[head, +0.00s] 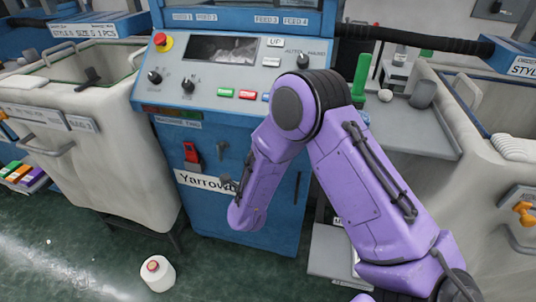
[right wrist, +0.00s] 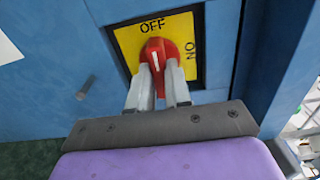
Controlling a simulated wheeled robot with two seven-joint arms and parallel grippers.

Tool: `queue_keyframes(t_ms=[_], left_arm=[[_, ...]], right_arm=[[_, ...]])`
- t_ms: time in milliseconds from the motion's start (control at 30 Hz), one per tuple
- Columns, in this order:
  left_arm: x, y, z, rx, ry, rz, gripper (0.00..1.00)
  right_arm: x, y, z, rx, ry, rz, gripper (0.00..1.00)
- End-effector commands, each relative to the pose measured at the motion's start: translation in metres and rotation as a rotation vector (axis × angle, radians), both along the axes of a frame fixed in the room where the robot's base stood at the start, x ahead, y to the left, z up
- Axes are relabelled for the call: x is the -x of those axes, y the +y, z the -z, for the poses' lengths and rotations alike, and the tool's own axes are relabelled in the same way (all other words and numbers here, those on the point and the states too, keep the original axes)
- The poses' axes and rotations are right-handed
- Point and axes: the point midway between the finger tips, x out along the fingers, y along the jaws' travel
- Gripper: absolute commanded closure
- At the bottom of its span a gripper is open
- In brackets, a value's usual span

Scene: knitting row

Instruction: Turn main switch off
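The main switch's red knob (right wrist: 160,50) sits on a yellow plate (right wrist: 128,42) in a black frame in the right wrist view. OFF is written at the top of the plate and ON, turned sideways, at its right. The knob's white mark runs roughly up and down, in line with OFF. My right gripper (right wrist: 159,80) has one finger on each side of the knob's handle, seemingly touching it. In the head view my purple right arm reaches down in front of the blue machine cabinet (head: 285,225); the gripper and switch are hidden there. My left gripper is not in view.
The control panel (head: 225,75) above has a red emergency button (head: 161,41), a screen and several buttons. A red part (head: 192,153) is on the cabinet front. Grey bins flank the cabinet.

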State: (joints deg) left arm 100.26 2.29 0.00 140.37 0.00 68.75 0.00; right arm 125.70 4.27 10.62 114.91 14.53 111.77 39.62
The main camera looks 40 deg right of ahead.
Motion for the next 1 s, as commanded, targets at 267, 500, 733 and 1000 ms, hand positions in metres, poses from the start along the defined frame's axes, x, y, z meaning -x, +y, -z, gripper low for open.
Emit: queue_keyframes(t_ms=[267,500,733,1000], left_arm=[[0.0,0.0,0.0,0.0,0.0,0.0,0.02],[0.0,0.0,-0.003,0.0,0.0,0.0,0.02],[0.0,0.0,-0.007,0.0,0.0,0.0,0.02],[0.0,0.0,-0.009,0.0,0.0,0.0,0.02]], right_arm=[[0.0,0.0,0.0,-0.001,0.0,0.0,0.7],[0.01,0.013,0.0,-0.001,0.0,-0.001,0.7],[0.024,0.029,0.0,-0.001,0.0,-0.002,0.7],[0.038,0.045,0.0,-0.001,-0.002,-0.001,0.7]])
